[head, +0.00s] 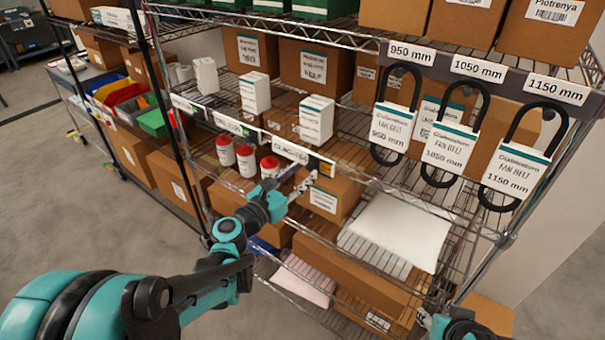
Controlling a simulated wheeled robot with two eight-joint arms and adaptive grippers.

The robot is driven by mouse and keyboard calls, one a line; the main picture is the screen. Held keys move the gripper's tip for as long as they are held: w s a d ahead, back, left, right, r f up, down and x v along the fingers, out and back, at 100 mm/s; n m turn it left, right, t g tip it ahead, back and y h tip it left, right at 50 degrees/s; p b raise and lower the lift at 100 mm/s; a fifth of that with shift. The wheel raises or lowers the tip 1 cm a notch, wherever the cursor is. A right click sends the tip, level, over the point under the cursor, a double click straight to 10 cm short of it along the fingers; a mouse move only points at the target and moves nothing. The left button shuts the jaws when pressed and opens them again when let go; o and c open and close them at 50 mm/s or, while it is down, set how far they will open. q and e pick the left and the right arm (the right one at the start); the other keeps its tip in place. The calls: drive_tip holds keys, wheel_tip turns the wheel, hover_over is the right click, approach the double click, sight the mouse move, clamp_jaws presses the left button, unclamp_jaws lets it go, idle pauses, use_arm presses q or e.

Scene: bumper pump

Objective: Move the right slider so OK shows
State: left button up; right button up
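Along the front edge of the middle shelf runs a label rail with several strips. The right strip (290,150) has a green part with small lettering, and a black and yellow piece (320,165) at its right end. This looks like the right slider; I cannot read OK on it. My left gripper (307,172) is just below this right end, its two fingers apart and nothing visible between them. I cannot tell whether a fingertip touches the rail. Part of my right arm shows at the bottom right edge; its gripper (424,318) is mostly cut off.
White cartons (316,120) stand above the rail. Fan belts (455,145) hang at the right.

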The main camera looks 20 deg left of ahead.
sight(327, 168)
use_arm(q)
drive_tip(key=shift+x, duration=0.75)
clamp_jaws()
drive_tip(key=d, duration=0.2)
drive_tip(key=s+d, duration=0.1)
drive_tip(key=d, duration=0.1)
drive_tip(key=shift+s, duration=0.2)
unclamp_jaws()
drive_tip(key=shift+s+a, duration=0.1)
